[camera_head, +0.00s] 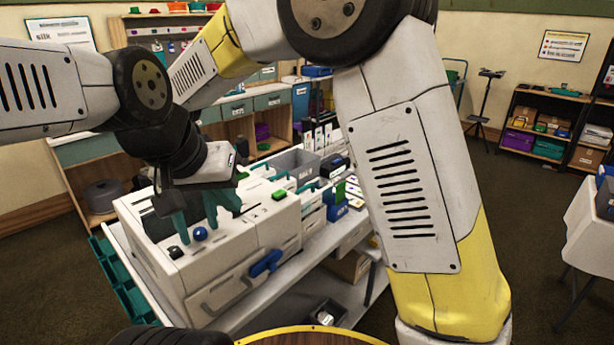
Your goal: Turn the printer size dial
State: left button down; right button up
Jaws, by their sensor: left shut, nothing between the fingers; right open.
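The printer (283,225) is a white box-shaped machine on a white cart, with a green block on top and a blue handle (266,263) on its front. A small blue knob (200,233), perhaps the size dial, sits on its top left, near a black knob (175,252). My arms overlap above it, so which fingers belong to which is hard to tell.
My large arm link blocks the centre right. A grey bin (297,163) and small goods stand behind the printer. Green crates (122,280) hang at the cart's left side. Shelves (540,125) stand at the back right; the floor before them is open.

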aim_at(203, 230)
jog(key=n, duration=0.8)
jog(key=shift+n, duration=0.4)
jog(key=r, duration=0.8)
jog(key=shift+w+d+r, duration=0.15)
jog(key=shift+d+r, duration=0.05)
jog(key=shift+d, duration=0.1)
jog(key=d+r+m+t+y, duration=0.1)
jog(key=d+m, duration=0.5)
jog(key=d, duration=0.8)
jog(key=d+r+m+t+y, duration=0.1)
jog(key=d+m, duration=0.5)
jog(key=d, duration=0.9)
jog(key=shift+r+t+y, duration=0.4)
jog(key=shift+r+t, duration=0.4)
jog(key=shift+r, duration=0.55)
jog(key=shift+s+d, duration=0.15)
jog(key=shift+s, duration=0.05)
jog(key=s+d+f+m+t, duration=0.2)
jog(key=s+d+m, duration=0.3)
jog(key=d, duration=0.3)
jog(key=shift+s+f+m+t+h, duration=0.3)
jog(key=shift+s+f+m, duration=0.05)
jog(key=shift+m, duration=0.25)
